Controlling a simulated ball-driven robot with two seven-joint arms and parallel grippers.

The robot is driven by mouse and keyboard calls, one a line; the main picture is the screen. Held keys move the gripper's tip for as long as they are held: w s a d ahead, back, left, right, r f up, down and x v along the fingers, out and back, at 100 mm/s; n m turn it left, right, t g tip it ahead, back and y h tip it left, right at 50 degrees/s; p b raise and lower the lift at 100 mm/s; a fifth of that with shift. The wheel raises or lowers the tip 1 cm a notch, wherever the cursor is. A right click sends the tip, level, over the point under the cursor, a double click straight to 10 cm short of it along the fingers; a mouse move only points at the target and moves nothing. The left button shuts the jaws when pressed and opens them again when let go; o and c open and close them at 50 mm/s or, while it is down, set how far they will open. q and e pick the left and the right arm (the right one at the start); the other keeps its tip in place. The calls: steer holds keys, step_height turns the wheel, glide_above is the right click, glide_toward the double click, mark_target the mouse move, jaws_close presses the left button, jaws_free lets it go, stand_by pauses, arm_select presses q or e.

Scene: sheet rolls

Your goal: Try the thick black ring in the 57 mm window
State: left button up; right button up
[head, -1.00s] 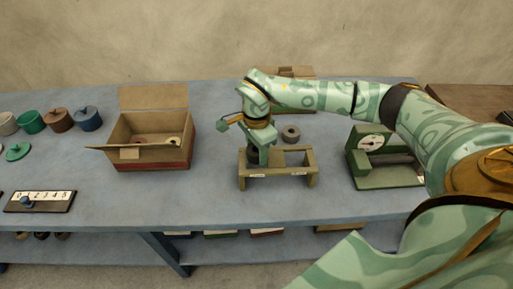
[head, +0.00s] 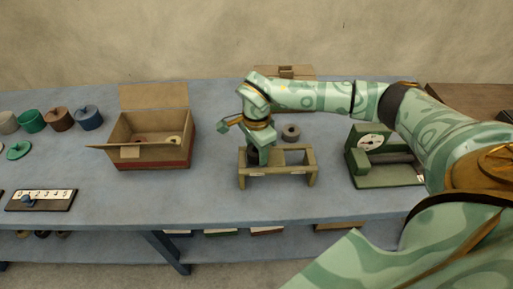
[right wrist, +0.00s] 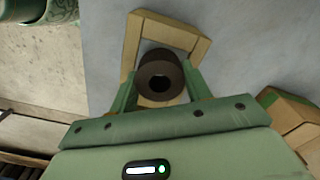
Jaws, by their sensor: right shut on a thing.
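The thick black ring (right wrist: 149,82) is between the fingers of my right gripper (right wrist: 160,88) in the right wrist view, its round hole facing the camera. In the head view my right gripper (head: 258,157) points down at the left window of the wooden gauge frame (head: 282,171). The frame also shows in the right wrist view (right wrist: 131,48), beyond the ring, which overlaps part of its opening. I cannot tell whether the ring is inside the window or just above it. The frame's labels are too small to read. My left gripper is out of view.
Another dark ring (head: 291,132) lies behind the frame. A green scale (head: 385,178) stands to the right. An open cardboard box (head: 150,160) with rings inside is to the left, with lidded pots (head: 60,119) and a numbered board (head: 45,200) farther left. The table between box and frame is clear.

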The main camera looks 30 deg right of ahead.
steer(key=shift+p, duration=0.3)
stand_by(0.6)
steer(key=shift+f, duration=0.1)
steer(key=o, duration=1.6)
steer(key=shift+c, duration=0.2)
steer(key=shift+r+p, duration=3.15)
steer(key=shift+r, duration=0.45)
steer(key=shift+f, duration=0.1)
